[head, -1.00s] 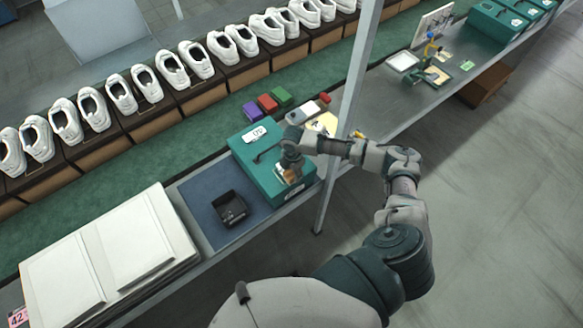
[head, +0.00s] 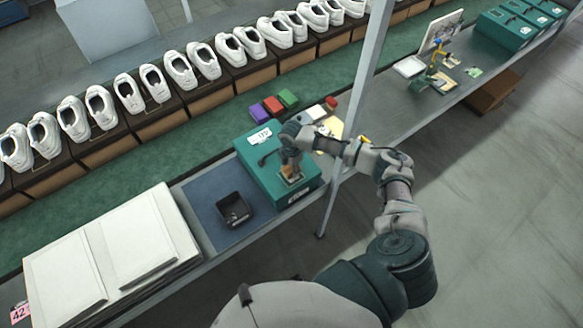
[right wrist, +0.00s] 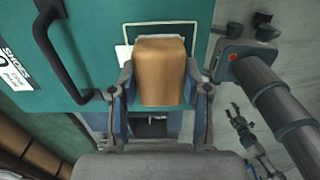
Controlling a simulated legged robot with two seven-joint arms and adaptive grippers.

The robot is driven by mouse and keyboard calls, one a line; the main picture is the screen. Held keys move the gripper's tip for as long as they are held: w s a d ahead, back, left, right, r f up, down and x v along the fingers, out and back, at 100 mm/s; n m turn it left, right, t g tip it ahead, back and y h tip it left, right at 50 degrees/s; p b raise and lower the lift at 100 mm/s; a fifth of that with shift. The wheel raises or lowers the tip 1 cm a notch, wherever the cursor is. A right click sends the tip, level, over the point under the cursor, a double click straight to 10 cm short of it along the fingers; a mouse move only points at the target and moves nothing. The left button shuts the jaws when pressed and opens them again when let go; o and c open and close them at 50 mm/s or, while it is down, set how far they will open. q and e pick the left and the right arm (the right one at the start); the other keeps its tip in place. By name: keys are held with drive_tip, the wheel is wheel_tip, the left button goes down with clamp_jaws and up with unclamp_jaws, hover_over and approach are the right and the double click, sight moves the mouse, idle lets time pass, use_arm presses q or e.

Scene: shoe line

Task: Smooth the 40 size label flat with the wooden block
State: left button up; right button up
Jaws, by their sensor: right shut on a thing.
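My right gripper (head: 290,170) is shut on the tan wooden block (right wrist: 160,72), with a finger on each side. It holds the block over the top of the teal shoe box (head: 258,172), near its front end. Under the block is a pale-outlined rectangle (right wrist: 202,32). A white label edge (right wrist: 122,55) shows left of the block in the right wrist view; the rest is hidden, and its number cannot be read. Whether the block touches the label is unclear. What looks like my left gripper (right wrist: 237,116) hangs empty, fingers apart, at the right wrist view's lower right.
The box has a dark handle (right wrist: 62,55) and a white shoe sticker (right wrist: 14,72). A black tray (head: 234,209) sits on the blue mat (head: 204,196) to its left. Purple, red and green blocks (head: 272,106) lie behind. A metal post (head: 352,110) stands to the right.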

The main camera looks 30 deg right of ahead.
wheel_tip(320, 180, up, 4)
drive_tip(key=p, duration=0.4)
drive_tip(key=shift+r, duration=0.9)
drive_tip(key=shift+r, duration=1.55)
